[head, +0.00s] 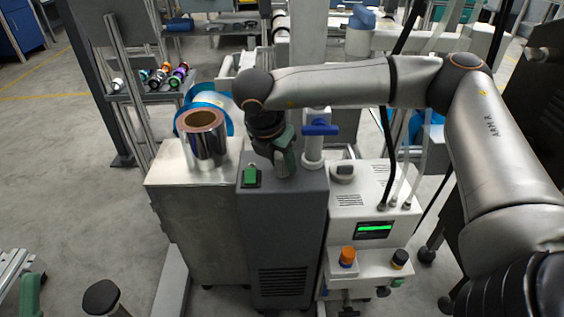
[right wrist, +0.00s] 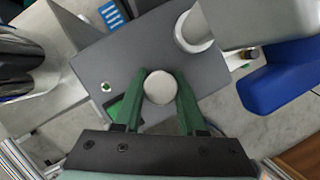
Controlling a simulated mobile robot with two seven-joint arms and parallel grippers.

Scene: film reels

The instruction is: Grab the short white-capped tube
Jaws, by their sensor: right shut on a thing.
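The short white-capped tube shows from above in the right wrist view as a round white cap (right wrist: 159,87). My right gripper (right wrist: 160,92) has its green fingers on either side of the cap, shut on it. In the head view my right gripper (head: 284,160) points down over the back of the dark grey cabinet (head: 284,212). There the arm and fingers largely hide the tube. I cannot tell whether its foot touches the cabinet top. My left gripper is not in view.
A shiny film roll (head: 204,145) stands on the metal cabinet (head: 190,177) at left. A white post with a blue valve handle (head: 320,128) rises close to the right gripper. A white control unit (head: 376,232) stands right.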

